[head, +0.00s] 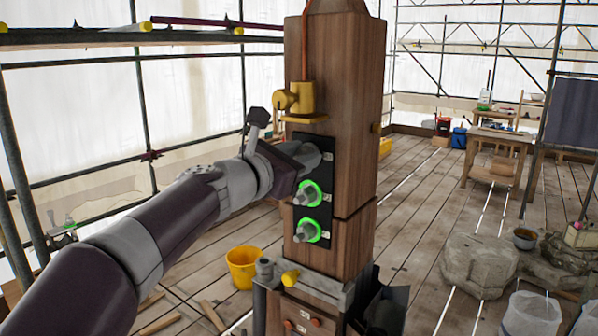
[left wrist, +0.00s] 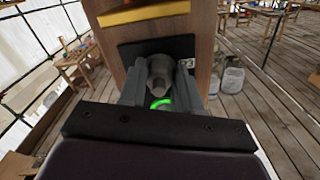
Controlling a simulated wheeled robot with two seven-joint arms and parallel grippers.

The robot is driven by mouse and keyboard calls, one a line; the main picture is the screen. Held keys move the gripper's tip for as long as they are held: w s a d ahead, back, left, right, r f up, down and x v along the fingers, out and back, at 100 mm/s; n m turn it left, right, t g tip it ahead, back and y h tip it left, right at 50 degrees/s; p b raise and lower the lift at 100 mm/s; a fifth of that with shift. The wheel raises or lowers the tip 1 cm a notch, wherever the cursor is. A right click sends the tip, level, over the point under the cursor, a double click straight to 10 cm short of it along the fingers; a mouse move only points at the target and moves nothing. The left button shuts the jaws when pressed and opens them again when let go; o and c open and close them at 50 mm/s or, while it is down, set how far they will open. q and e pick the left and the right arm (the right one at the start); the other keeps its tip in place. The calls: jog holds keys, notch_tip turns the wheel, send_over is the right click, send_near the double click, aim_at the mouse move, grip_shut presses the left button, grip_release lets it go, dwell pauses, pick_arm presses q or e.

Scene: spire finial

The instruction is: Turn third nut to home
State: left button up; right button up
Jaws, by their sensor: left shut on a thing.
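A black plate (head: 328,178) is fixed to the wooden spire post (head: 345,110) and carries three grey nuts in a column. The middle nut (head: 307,194) and the bottom nut (head: 307,231) each have a lit green ring. My left gripper (head: 309,158) is at the top of the plate, shut on the top nut, which it mostly hides in the head view. In the left wrist view the grey top nut (left wrist: 162,75) sits between the two fingers, with a green ring (left wrist: 160,103) just below it. My right gripper is not in view.
A brass fitting (head: 303,98) with a copper rod stands out above the plate. A yellow bucket (head: 243,267) is on the plank floor left of the post. Stones (head: 478,264) and a wooden workbench (head: 500,150) are at the right. Open floor lies between.

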pick_arm(q)
jog(key=shift+f+m+b, duration=0.2)
jog(key=shift+m+b, duration=2.05)
jog(key=shift+m, duration=2.3)
jog(key=shift+f+m+b, duration=0.2)
jog(key=shift+m+b, duration=2.05)
jog(key=shift+m, duration=2.35)
jog(key=shift+f+m+b, duration=0.2)
jog(key=shift+m+b, duration=2.05)
jog(key=shift+m, duration=2.3)
jog(key=shift+w, duration=0.1)
jog(key=o, duration=1)
jog(key=shift+o, duration=0.2)
jog(key=shift+r, duration=0.1)
jog(key=shift+s, duration=0.2)
